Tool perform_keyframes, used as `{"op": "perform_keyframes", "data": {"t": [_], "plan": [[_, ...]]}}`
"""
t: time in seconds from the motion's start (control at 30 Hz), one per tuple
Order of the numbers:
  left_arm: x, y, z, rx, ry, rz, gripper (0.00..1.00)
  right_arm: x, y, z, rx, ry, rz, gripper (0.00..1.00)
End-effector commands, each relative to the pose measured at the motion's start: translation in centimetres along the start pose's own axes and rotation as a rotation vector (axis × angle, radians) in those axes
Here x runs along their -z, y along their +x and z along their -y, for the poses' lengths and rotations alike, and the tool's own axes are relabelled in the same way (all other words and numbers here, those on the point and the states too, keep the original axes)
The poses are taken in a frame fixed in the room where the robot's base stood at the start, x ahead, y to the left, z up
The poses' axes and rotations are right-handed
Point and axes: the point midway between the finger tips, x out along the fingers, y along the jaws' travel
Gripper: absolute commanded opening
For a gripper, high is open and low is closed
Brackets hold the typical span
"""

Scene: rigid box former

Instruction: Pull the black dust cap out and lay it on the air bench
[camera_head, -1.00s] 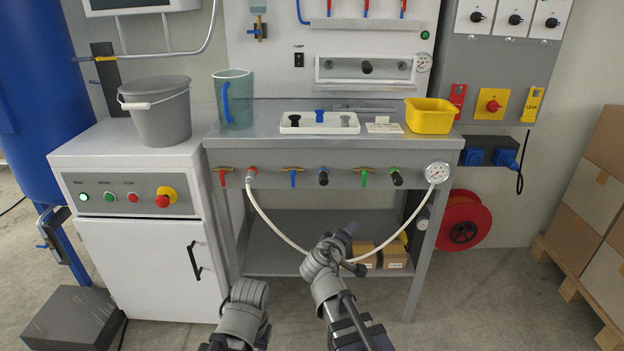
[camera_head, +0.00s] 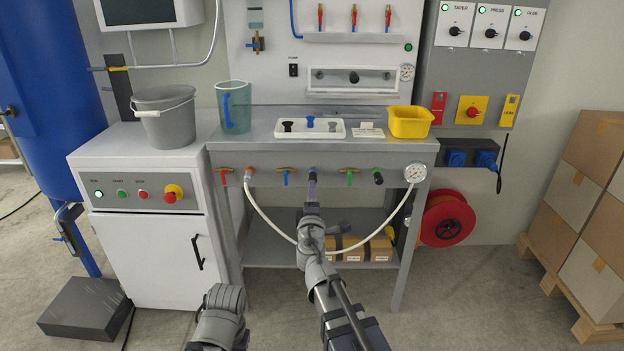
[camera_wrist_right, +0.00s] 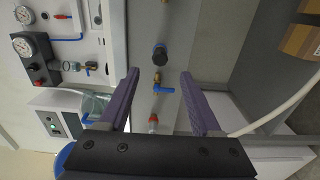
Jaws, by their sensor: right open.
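My right gripper (camera_head: 312,184) is open in front of the bench's front panel, and its purple fingers hide most of the middle port in the head view. In the right wrist view a black dust cap (camera_wrist_right: 160,56) with a blue ring sits in that panel. It lies ahead of the open gripper (camera_wrist_right: 160,76), in line with the gap between the fingertips, and nothing is gripped. Another black cap (camera_head: 378,178) sits in the panel farther right. The air bench top (camera_head: 262,140) is grey metal. My left arm shows low in the head view, its fingers out of sight.
A white tray (camera_head: 288,133) with black, blue and grey pieces, a small card (camera_head: 370,132) and a yellow bin (camera_head: 410,122) stand on the bench. A blue-levered valve (camera_wrist_right: 163,90) is near the cap. A white hose (camera_head: 270,222) hangs below the panel.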

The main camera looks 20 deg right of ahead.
Motion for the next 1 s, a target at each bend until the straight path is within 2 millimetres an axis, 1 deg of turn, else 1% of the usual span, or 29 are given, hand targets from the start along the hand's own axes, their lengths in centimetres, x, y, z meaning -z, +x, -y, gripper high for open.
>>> {"op": "perform_keyframes", "data": {"t": [0.17, 0.27, 0.47, 0.7, 0.8, 0.9, 1.0], "plan": [[0.0, 0.0, 0.0, 0.000, 0.000, 0.000, 0.44, 0.0, 0.7, 0.0, 0.000, 0.001, 0.001, 0.65], [0.0, 0.0, 0.0, 0.000, 0.000, 0.000, 0.44, 0.0, 1.5, 0.0, 0.000, 0.001, 0.001, 0.65], [0.0, 0.0, 0.0, 0.000, 0.000, 0.000, 0.44, 0.0, 3.9, 0.0, 0.000, 0.001, 0.002, 0.65], [0.0, 0.0, 0.0, 0.000, 0.000, 0.000, 0.44, 0.0, 7.2, 0.0, 0.000, 0.001, 0.002, 0.65], [0.0, 0.0, 0.0, 0.000, 0.000, 0.000, 0.44, 0.0, 8.2, 0.0, 0.000, 0.001, 0.002, 0.65], [0.0, 0.0, 0.0, 0.000, 0.000, 0.000, 0.44, 0.0, 8.8, 0.0, 0.000, 0.001, 0.001, 0.65], [0.0, 0.0, 0.0, 0.000, 0.000, 0.000, 0.44, 0.0, 9.0, 0.0, 0.000, 0.001, 0.001, 0.65]]}}
